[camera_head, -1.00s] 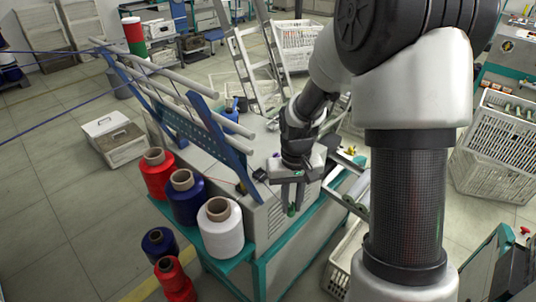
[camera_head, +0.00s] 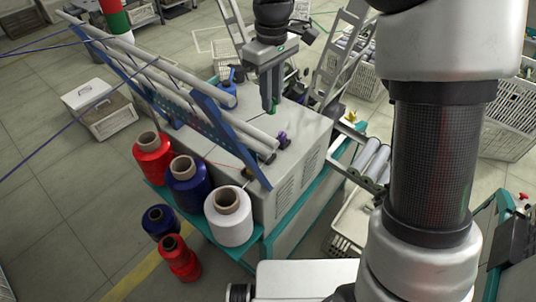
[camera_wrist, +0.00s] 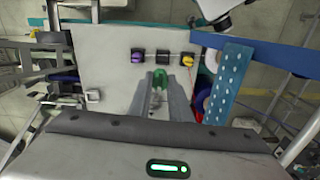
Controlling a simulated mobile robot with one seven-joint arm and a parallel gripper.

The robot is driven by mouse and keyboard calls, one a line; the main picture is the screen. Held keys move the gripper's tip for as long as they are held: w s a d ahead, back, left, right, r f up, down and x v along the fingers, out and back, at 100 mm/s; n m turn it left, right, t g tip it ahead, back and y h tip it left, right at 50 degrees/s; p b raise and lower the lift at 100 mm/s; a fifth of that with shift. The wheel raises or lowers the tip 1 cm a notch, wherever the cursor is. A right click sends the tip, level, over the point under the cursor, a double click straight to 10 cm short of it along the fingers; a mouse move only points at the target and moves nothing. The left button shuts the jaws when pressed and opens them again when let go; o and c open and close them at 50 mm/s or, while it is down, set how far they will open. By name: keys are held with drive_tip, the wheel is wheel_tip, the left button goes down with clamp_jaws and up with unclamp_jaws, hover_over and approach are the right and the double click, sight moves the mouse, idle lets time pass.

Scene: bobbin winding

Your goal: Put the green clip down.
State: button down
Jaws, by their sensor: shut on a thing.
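My gripper (camera_head: 269,105) hangs fingers down over the grey top of the winding machine (camera_head: 302,128). It is shut on the small green clip (camera_head: 274,104), which shows just at the fingertips. In the wrist view the green clip (camera_wrist: 158,75) sits between the ends of the two grey fingers, with the machine top (camera_wrist: 113,75) behind it. Most of the clip is hidden by the fingers. I cannot tell whether it touches the top.
A purple-black piece (camera_wrist: 137,56), a black piece (camera_wrist: 163,57) and a yellow-black piece (camera_wrist: 187,60) stand in a row near the fingers. A blue perforated rail (camera_head: 205,120) rises at the left. Red, blue and white cones (camera_head: 230,218) stand in front.

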drive_tip(key=shift+n, duration=0.4)
drive_tip(key=f, duration=0.4)
drive_tip(key=f+b, duration=0.1)
drive_tip(key=f, duration=0.3)
drive_tip(key=a+f, duration=0.1)
drive_tip(key=f, duration=0.4)
drive_tip(key=shift+f, duration=2.1)
drive_tip(key=shift+f, duration=0.25)
drive_tip(key=c, duration=1.6)
unclamp_jaws()
drive_tip(key=shift+c, duration=0.2)
